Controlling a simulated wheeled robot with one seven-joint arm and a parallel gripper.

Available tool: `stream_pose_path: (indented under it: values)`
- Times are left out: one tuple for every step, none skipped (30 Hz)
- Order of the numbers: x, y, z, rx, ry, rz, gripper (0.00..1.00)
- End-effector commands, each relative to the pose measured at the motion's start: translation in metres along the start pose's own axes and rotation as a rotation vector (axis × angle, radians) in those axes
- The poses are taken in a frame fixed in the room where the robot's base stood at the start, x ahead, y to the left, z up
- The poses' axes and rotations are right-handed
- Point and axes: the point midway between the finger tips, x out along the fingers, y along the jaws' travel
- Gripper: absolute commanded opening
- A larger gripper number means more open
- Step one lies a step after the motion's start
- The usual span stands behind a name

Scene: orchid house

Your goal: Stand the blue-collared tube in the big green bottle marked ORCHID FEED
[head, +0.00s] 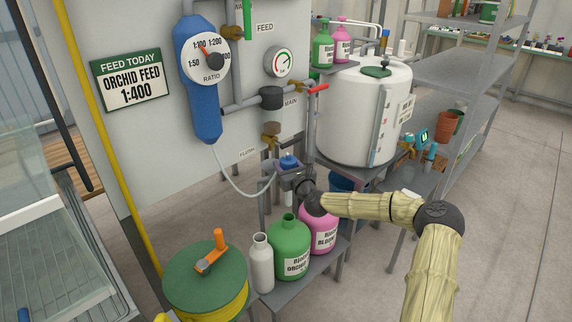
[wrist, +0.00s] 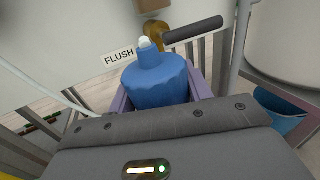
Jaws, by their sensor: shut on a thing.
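My gripper (head: 287,168) is shut on the blue collar (head: 289,160) of the tube, which also shows between my fingers in the wrist view (wrist: 157,82). A pale hose (head: 232,184) curves from the blue doser on the wall down to the held tube. The tube's lower end is mostly hidden in the head view; a short pale piece shows under my gripper. The big green bottle (head: 287,250) stands upright on a low grey bench, its neck open at the top. Its label reads ORCHID in part. My gripper is above and slightly behind it.
A pink bottle (head: 320,229) stands right of the green one, close beside it. A slim white bottle (head: 262,266) stands at its left. The FLUSH valve (head: 270,139) is just above my gripper. A white tank (head: 364,112) stands right.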

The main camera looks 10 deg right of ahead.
Motion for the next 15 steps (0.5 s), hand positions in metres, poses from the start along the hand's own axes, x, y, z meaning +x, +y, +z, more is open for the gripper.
stream_pose_path:
  values:
    - [0.000, 0.000, 0.000, 0.000, 0.000, 0.000, 0.26]
    - [0.000, 0.000, 0.000, 0.000, 0.000, 0.000, 0.26]
    - [0.000, 0.000, 0.000, 0.000, 0.000, 0.000, 0.26]
    - [0.000, 0.000, 0.000, 0.000, -0.001, -0.001, 0.26]
    - [0.000, 0.000, 0.000, 0.000, -0.001, -0.001, 0.26]
    - [0.000, 0.000, 0.000, 0.000, -0.001, -0.001, 0.26]
    - [0.000, 0.000, -0.001, 0.000, -0.001, -0.001, 0.26]
    - [0.000, 0.000, -0.001, 0.000, 0.000, -0.001, 0.26]
    - [0.000, 0.000, -0.002, 0.000, 0.000, -0.001, 0.26]
    - [0.000, 0.000, -0.003, 0.000, 0.000, -0.001, 0.26]
    - [0.000, 0.000, -0.004, 0.000, 0.000, -0.001, 0.26]
    - [0.000, 0.000, -0.006, 0.000, -0.001, -0.001, 0.26]
    - [0.000, 0.000, -0.008, 0.000, -0.001, -0.001, 0.26]
    - [0.000, 0.000, -0.010, 0.000, -0.001, -0.001, 0.26]
    - [0.000, 0.000, -0.013, 0.000, -0.001, -0.001, 0.26]
